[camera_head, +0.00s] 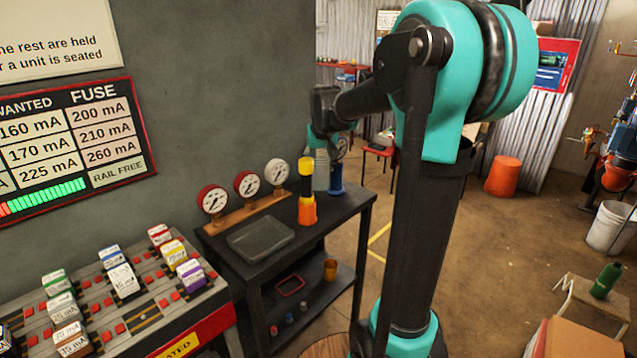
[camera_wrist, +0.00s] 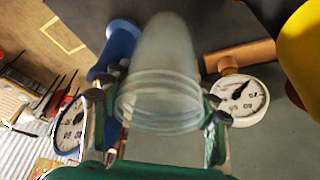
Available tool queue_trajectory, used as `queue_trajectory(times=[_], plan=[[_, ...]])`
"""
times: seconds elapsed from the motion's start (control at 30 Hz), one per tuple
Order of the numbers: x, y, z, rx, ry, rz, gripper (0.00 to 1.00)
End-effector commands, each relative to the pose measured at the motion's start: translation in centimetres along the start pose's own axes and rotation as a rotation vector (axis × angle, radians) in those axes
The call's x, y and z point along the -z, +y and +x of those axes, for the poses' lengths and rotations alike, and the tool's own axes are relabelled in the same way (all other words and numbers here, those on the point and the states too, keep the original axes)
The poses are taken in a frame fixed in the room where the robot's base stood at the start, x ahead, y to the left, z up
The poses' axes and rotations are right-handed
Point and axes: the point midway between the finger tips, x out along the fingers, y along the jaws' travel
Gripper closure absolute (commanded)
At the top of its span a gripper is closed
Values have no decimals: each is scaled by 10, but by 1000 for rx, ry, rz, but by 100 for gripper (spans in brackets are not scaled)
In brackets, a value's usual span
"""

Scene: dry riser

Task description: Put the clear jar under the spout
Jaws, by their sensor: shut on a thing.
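The clear jar (camera_wrist: 160,75) is between the two fingers of my gripper (camera_wrist: 160,112) in the wrist view, its ridged rim towards the camera. My gripper is shut on it. I cannot make out a spout for certain in either view.
Beside the jar stand a blue cylinder (camera_head: 336,180) and the orange and yellow object (camera_head: 307,200). Three gauges (camera_head: 247,184) on a wooden base and a grey tray (camera_head: 260,238) occupy the dark bench (camera_head: 340,215). A fuse rack (camera_head: 120,310) is at front left.

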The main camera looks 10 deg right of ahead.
Motion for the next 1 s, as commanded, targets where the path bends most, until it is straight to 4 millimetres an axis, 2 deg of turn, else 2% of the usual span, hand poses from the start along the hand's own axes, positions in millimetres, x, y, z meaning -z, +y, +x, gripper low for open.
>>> queue_trajectory(times=[0.1,0.27,0.5,0.93,0.97,1.0], plan=[[-7,1,13,0,0,1,74],[-11,1,24,0,0,1,74],[-21,0,52,0,0,0,74],[-22,-1,58,0,0,1,74],[-23,-1,58,0,0,1,40],[-23,-1,58,0,0,1,35]])
